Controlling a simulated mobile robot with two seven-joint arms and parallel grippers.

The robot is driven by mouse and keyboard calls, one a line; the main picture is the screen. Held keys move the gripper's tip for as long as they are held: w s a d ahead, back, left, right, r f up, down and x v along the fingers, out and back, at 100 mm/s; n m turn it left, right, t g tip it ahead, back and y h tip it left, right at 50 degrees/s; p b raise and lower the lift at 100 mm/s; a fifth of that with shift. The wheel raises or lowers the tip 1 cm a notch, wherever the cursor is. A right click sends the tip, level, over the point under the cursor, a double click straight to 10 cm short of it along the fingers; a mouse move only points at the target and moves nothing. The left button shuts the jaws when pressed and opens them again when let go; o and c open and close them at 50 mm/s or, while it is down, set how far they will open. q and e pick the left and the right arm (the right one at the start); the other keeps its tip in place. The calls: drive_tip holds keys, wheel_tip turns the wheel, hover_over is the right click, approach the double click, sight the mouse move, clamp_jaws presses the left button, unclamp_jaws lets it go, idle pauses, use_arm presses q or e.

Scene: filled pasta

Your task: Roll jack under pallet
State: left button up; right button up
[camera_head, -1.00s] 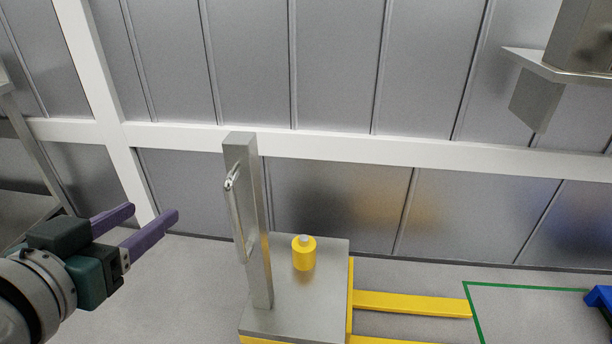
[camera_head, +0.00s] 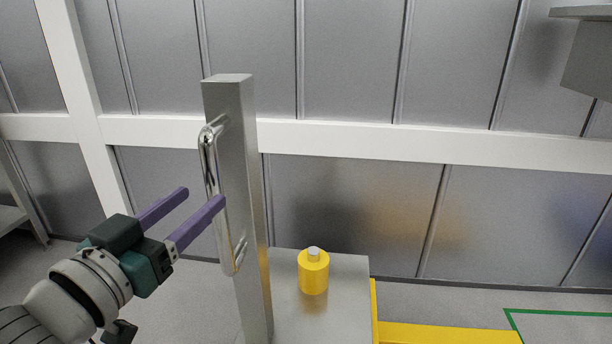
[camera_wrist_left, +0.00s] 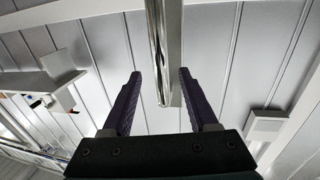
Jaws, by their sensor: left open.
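The pallet jack has a grey steel deck (camera_head: 342,300), an upright metal post (camera_head: 240,180) and a yellow fork (camera_head: 450,334) reaching right. A shiny vertical bar handle (camera_head: 212,175) is fixed to the post's left side. My left gripper (camera_head: 205,197) is open, with its purple fingers pointing at the handle near its middle height. The pallet is not in view now. My right gripper is out of view.
A yellow cylinder with a grey cap (camera_head: 313,272) stands on the jack's deck. A green floor line (camera_head: 560,314) lies at the lower right. A panelled wall with a white rail (camera_head: 400,140) stands behind. A metal fixture (camera_head: 590,50) hangs at upper right.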

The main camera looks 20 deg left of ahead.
sight(209, 190)
use_arm(q)
drive_tip(key=w+b, duration=0.1)
drive_tip(key=w, duration=0.4)
drive_tip(key=shift+w+a, duration=0.15)
drive_tip(key=shift+w, duration=0.05)
clamp_jaws()
idle(1.2)
